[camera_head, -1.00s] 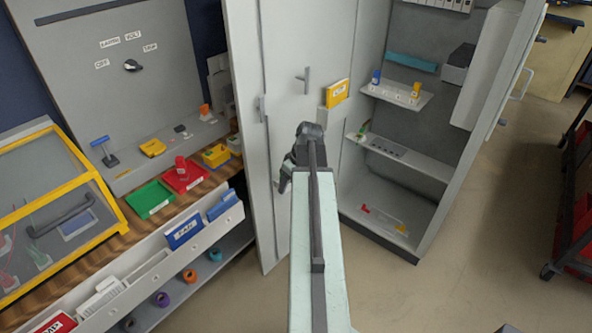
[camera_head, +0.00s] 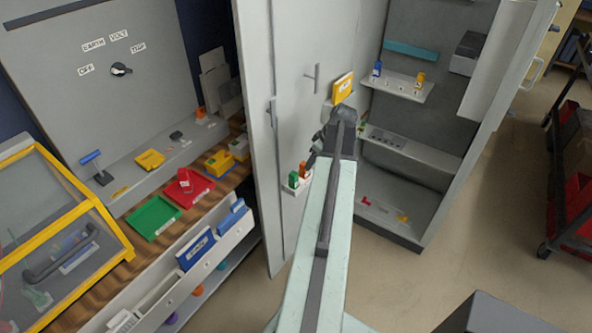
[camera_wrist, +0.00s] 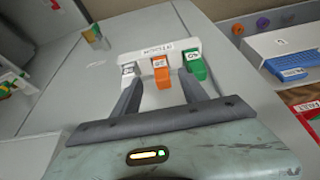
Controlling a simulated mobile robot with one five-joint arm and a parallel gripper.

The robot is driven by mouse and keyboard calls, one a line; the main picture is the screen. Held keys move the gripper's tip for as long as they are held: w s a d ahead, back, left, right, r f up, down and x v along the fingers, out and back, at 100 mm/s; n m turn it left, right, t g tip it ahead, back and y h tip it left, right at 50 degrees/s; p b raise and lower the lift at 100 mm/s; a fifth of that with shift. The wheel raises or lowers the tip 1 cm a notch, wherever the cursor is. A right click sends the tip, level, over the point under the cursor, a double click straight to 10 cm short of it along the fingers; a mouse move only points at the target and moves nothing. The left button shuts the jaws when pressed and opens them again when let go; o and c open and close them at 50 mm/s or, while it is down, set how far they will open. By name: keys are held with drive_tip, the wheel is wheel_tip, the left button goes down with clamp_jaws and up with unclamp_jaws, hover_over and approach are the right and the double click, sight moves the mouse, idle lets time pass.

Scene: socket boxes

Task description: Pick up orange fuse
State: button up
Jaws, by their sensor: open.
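The orange fuse (camera_head: 303,168) sits in a small white holder (camera_head: 290,190) on the grey cabinet door, beside a green fuse (camera_head: 293,178). In the wrist view the orange fuse (camera_wrist: 161,73) is in the middle of the holder (camera_wrist: 158,54), with the green fuse (camera_wrist: 194,67) at right and a grey fuse (camera_wrist: 130,70) at left. My gripper (camera_wrist: 163,92) is open and empty, its two fingers pointing toward the holder. The orange fuse shows between the fingertips, just beyond them. In the head view my gripper (camera_head: 315,155) is beside the holder, partly hidden by my arm.
The open cabinet at right has shelves (camera_head: 400,84) with a blue and a yellow fuse. A yellow box (camera_head: 343,86) is on the door. At left, a bench holds a green tray (camera_head: 153,217) and a red tray (camera_head: 188,187).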

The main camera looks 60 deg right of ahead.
sight(304, 172)
drive_tip(key=b+x, duration=0.3)
drive_tip(key=x, duration=0.1)
drive_tip(key=w+b+x, duration=0.1)
drive_tip(key=b+x, duration=0.3)
drive_tip(key=shift+r, duration=0.3)
clamp_jaws()
